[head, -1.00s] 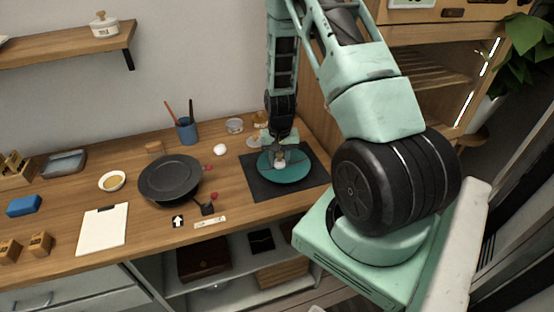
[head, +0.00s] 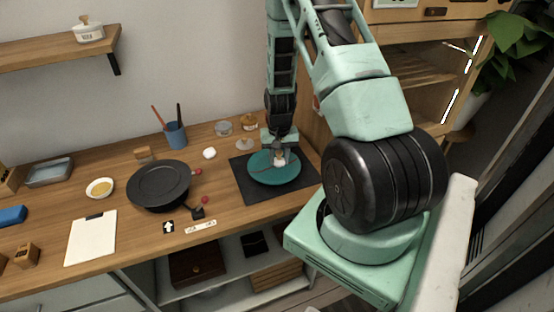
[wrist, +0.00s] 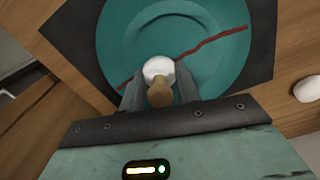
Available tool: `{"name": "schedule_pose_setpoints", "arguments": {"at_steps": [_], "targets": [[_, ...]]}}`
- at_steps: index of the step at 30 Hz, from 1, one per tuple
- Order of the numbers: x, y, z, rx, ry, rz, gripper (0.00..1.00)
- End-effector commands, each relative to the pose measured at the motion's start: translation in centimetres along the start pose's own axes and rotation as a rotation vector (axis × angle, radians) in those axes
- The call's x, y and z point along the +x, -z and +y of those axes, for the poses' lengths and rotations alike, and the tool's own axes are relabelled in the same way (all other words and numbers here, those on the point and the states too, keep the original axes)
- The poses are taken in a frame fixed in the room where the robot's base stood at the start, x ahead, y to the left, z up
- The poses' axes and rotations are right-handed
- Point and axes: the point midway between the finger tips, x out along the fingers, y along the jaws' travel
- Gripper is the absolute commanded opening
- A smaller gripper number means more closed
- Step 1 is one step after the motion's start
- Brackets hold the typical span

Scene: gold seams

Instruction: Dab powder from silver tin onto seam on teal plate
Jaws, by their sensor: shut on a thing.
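The teal plate (head: 266,172) lies on a dark mat at the right of the worktop. In the wrist view the teal plate (wrist: 120,40) has a reddish-brown seam (wrist: 212,44) running across it. My gripper (wrist: 160,84) is shut on a dabber (wrist: 160,94) with a wooden knob handle and a white round end. The dabber is over the plate beside the seam; I cannot tell whether it touches. In the head view my gripper (head: 279,152) is above the plate's back right part. A small silvery round container (head: 223,128), perhaps the silver tin, stands behind the mat.
A gold-coloured lidded pot (head: 248,122) and a small pale dish (head: 244,144) stand near the silvery container. A white rounded object (head: 209,153) is left of the mat. A black pan (head: 158,186) and a blue cup (head: 175,135) stand further left. The dark mat (head: 250,192) has bare room in front.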

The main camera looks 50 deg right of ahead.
Motion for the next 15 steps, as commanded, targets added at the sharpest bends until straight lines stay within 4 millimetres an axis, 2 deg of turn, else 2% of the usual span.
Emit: {"name": "schedule_pose_setpoints", "arguments": {"at_steps": [15], "targets": [[0.2,-0.6,1.7,0.001,-0.001,-0.003,0.14]]}}
